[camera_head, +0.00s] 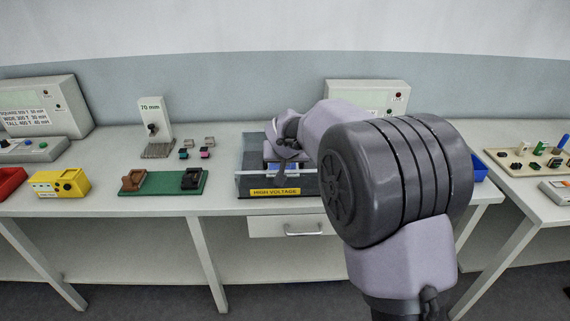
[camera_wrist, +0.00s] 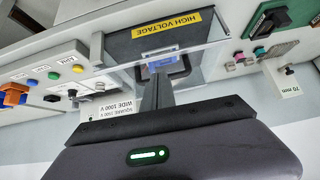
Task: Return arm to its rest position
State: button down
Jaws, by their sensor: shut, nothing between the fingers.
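My arm (camera_head: 395,175) reaches across the right half of the head view, over the bench. Its far end hangs over the dark case labelled HIGH VOLTAGE (camera_head: 258,188). My gripper (camera_wrist: 157,92) shows in the wrist view with its dark fingers together and nothing between them. Behind the fingers is the same case (camera_wrist: 125,48), upside down, with a clear panel and a blue part (camera_wrist: 160,55). I cannot tell how far the fingertips are from the case. In the head view my arm's end partly hides the inside of the case.
A green board (camera_head: 160,190), a yellow box (camera_head: 60,184) and a 70 mm stand (camera_head: 154,125) are on the bench to the left. A blue bin (camera_head: 480,169) is partly behind my arm. A grey console (camera_head: 365,93) stands behind. Bare bench shows between the board and the case.

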jog(key=s+d+r+m, duration=0.1)
jog(key=s+d+r, duration=0.2)
jog(key=s, duration=0.3)
jog(key=s+d+r+m+g, duration=0.1)
jog(key=s+d+r, duration=0.1)
jog(key=s, duration=0.5)
jog(key=s+d+r+m, duration=0.1)
jog(key=s+d+r, duration=0.2)
jog(key=s, duration=0.3)
jog(key=s+f+m+g+y, duration=0.1)
jog(key=s+f+y, duration=0.1)
jog(key=s, duration=2.1)
jog(key=shift+a+f+g, duration=0.3)
jog(key=shift+a, duration=0.1)
